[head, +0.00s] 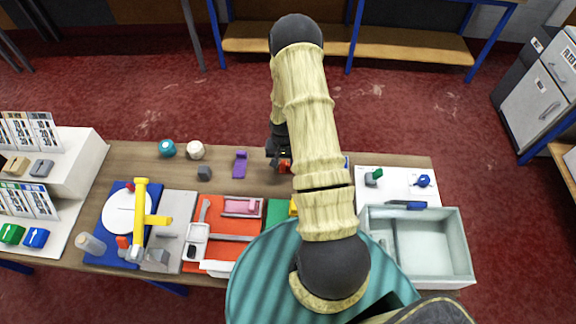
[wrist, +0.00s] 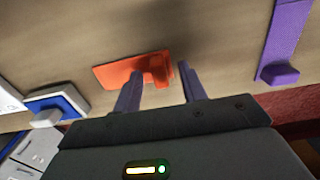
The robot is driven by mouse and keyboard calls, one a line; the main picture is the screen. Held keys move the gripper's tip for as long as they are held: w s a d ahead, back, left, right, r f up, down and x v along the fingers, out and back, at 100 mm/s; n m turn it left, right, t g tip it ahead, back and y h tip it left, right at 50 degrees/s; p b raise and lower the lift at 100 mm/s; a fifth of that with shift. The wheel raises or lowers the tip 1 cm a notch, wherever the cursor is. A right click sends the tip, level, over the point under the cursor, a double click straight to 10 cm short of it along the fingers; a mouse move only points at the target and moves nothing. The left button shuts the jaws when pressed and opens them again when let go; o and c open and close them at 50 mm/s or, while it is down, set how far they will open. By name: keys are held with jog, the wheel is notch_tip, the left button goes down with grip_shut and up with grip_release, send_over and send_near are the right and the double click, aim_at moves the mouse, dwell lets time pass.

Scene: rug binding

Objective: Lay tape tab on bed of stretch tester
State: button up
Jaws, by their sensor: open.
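An orange tape tab (wrist: 118,75) with a raised grip block lies flat on the wooden table in the wrist view. My gripper (wrist: 160,69) is open, with its fingertips either side of the block and not visibly closed on it. In the head view, the orange tab (head: 285,166) is partly hidden by my gripper (head: 277,155). A purple tab (head: 240,163) lies to its left; it is at the right in the wrist view (wrist: 284,40). A device on a red base (head: 228,228), with a grey frame and pink block, may be the stretch tester; I cannot be sure.
A blue base (head: 105,250) with a white disc and yellow arm stands left. A teal roll (head: 167,148), a white roll (head: 195,150) and a dark cube (head: 204,173) sit behind. A pale tray (head: 430,245) is at right. My arm hides the table's middle.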

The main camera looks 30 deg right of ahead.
aim_at(283, 164)
dwell(0.4)
grip_shut()
notch_tip(283, 164, up, 10)
jog(key=b, duration=0.2)
jog(key=shift+b, duration=0.35)
dwell(0.6)
